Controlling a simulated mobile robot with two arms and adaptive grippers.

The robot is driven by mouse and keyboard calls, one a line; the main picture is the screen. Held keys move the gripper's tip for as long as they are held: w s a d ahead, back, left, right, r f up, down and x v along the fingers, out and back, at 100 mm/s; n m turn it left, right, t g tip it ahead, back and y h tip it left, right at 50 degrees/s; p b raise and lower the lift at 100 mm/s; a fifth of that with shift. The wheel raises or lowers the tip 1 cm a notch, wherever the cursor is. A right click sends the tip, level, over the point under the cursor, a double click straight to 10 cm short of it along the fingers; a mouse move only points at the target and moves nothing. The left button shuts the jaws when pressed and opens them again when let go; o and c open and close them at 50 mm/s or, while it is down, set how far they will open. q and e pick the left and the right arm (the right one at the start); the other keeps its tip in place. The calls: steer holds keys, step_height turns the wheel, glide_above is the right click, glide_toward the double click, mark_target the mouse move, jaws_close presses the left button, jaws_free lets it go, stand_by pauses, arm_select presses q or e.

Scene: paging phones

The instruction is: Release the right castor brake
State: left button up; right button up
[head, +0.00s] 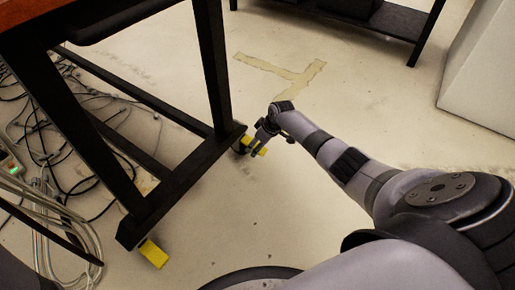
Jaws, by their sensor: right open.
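The table's right castor brake is a yellow tab (263,152) at the foot of the black table leg, near the middle of the picture. My right gripper (256,148) is at this castor, with its fingers over or beside the yellow tab and hiding part of it. It is open; whether the fingers touch the tab is too small to tell. A second yellow brake tab (153,253) sticks out from the near left foot of the same table. My left gripper is out of view.
The black table frame (213,70) rises just left of my right gripper. Tangled cables (45,215) lie on the floor at left. A black shelf (395,25) and a white block (480,75) stand at the back right. The floor around the tape mark (290,75) is clear.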

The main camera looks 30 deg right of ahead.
steer(key=shift+w+f, duration=0.15)
steer(key=shift+f, duration=0.05)
jaws_close()
stand_by(0.7)
